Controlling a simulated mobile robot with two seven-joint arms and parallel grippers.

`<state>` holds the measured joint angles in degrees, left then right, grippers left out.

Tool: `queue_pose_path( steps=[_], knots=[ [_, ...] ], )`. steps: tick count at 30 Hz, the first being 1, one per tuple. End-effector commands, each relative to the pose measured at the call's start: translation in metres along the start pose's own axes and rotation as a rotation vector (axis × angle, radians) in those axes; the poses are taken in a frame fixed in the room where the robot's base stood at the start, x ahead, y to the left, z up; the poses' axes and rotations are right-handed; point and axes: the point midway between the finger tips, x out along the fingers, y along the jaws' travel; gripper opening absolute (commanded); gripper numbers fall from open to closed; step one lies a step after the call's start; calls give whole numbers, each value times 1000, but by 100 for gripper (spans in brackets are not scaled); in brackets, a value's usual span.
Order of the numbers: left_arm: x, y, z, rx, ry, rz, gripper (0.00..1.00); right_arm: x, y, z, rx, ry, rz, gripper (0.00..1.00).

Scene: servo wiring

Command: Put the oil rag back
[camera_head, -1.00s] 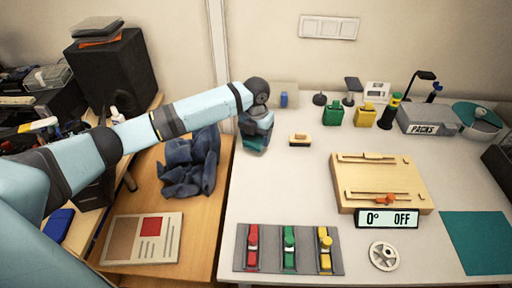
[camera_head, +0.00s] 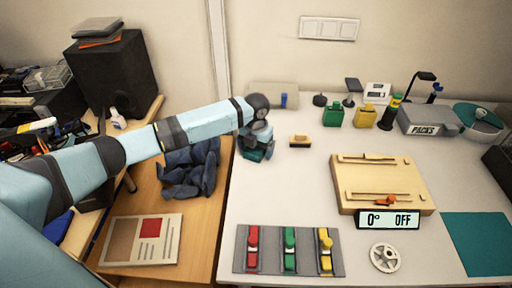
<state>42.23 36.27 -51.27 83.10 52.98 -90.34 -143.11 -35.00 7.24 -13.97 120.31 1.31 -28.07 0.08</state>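A dark blue crumpled cloth (camera_head: 190,168), which looks like the rag, lies on the wooden side table, partly behind my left arm. My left gripper (camera_head: 257,156) points down over the back left corner of the white table. Its fingertips are too small and too hidden by the wrist to tell whether they are open or shut. A dark teal patch shows at its lower end; I cannot tell whether it is part of the gripper or something under it. My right gripper is not in view.
A wooden block (camera_head: 300,141) sits just right of my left gripper. A grey box (camera_head: 272,97) stands behind it. A wooden fixture (camera_head: 384,176), a tool strip (camera_head: 270,262), a white wheel (camera_head: 384,257) and a teal mat (camera_head: 478,238) occupy the right and front. The left middle of the white table is clear.

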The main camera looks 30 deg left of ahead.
Motion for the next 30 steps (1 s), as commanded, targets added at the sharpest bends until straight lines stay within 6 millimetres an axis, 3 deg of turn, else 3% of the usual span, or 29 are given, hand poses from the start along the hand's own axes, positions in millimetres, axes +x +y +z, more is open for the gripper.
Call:
queue_pose_path(
  steps=[8, 21, 30],
  knots=[
    [-9, 0, 1, 0, -2, -1, 91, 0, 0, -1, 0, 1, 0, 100],
    [-97, 0, 1, 1, -3, -1, 91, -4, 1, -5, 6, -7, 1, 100],
    [-123, 0, 0, 0, 0, -1, 91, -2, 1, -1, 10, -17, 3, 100]
  ],
)
